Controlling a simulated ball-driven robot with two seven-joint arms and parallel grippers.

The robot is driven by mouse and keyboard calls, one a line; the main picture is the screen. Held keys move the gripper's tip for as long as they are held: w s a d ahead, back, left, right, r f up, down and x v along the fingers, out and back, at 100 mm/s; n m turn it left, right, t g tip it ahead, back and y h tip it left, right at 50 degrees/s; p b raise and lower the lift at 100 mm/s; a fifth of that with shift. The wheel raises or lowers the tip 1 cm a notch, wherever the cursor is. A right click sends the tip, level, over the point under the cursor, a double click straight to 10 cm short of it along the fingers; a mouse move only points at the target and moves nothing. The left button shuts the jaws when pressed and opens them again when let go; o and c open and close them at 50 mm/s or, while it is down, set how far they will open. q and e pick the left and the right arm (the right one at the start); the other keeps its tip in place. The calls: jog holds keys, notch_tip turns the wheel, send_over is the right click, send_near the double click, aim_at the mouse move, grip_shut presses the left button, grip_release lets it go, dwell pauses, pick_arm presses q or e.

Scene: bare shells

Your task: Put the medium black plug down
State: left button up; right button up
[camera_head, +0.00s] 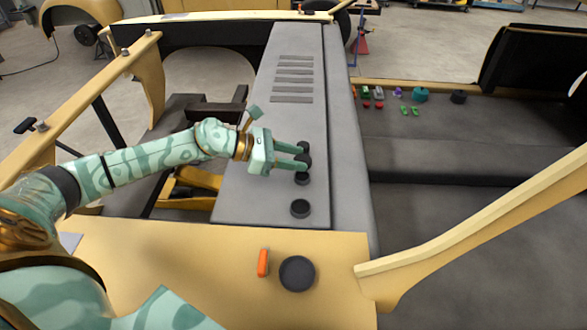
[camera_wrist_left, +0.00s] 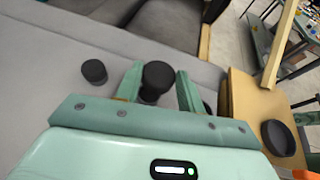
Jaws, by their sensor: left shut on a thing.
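My left gripper (camera_head: 305,158) is shut on a black plug (camera_head: 304,161), over the grey central panel (camera_head: 265,195). In the left wrist view this plug (camera_wrist_left: 158,78) sits between the two green fingers of the gripper (camera_wrist_left: 157,84). A dark round shape (camera_head: 302,179) shows just below it; I cannot tell whether it is part of the held plug, its shadow or another piece. One black plug (camera_head: 303,146) stands just beyond the fingers, also in the left wrist view (camera_wrist_left: 94,72). Another (camera_head: 300,208) stands on the nearer panel. My right gripper is not in view.
A large black disc (camera_head: 297,273) and an orange piece (camera_head: 263,262) lie on the tan surface (camera_head: 215,275) nearest me. Several small coloured parts (camera_head: 404,97) sit on the dark ledge at right. A tan frame bar (camera_head: 470,215) rises at right. The panel's left side is bare.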

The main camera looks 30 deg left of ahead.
pick_arm(q)
jog(key=f, duration=0.3)
jog(key=shift+w+a+f, duration=0.15)
jog(key=shift+w+f, duration=0.1)
jog(key=shift+f, duration=0.1)
jog(key=shift+f+b, duration=0.35)
jog(key=o, duration=1)
jog(key=shift+r, duration=0.1)
jog(key=shift+c, duration=0.2)
jog(key=shift+r, duration=0.15)
